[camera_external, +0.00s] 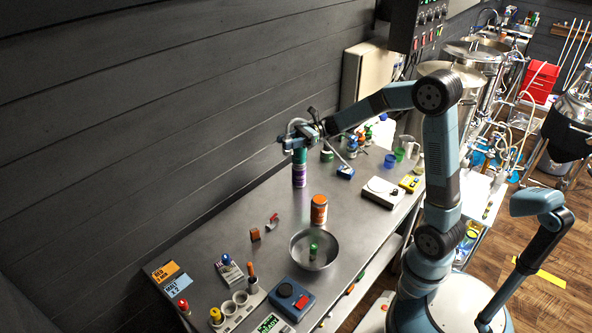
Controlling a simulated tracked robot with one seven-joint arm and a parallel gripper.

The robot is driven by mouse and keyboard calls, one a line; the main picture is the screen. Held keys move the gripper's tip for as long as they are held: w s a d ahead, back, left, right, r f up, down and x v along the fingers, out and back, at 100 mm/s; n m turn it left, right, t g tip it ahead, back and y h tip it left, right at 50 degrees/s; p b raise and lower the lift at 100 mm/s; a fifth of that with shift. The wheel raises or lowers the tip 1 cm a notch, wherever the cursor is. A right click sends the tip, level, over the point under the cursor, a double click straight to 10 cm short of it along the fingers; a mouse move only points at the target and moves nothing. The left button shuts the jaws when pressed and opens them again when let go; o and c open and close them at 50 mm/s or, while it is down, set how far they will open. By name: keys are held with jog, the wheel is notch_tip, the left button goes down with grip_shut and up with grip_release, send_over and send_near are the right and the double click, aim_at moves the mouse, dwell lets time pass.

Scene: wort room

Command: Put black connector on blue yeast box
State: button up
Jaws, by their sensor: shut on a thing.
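My gripper (299,147) points down over the back edge of the metal table, right above a purple can (299,176) with a teal upper part. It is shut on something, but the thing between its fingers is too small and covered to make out. I cannot tell whether the gripper touches the can or only lines up with it. I cannot pick out the black connector.
An orange can (319,209) and a metal bowl (314,249) with a green item inside stand in front. A white device (383,193) and a yellow one (409,183) lie to the right. Several small bottles crowd the far end. The table (280,200) is partly clear around the can.

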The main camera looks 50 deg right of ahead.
jog(key=d+m+t+h, duration=0.35)
jog(key=d+t, duration=0.25)
jog(key=d, duration=1.2)
jog(key=m+t+h, duration=0.4)
jog(key=m+h, duration=0.1)
send_over(347, 170)
notch_tip(347, 170, down, 16)
jog(key=shift+w+f, duration=0.15)
jog(key=shift+f, duration=4.5)
jog(key=o, duration=1.1)
jog(key=shift+o, duration=0.2)
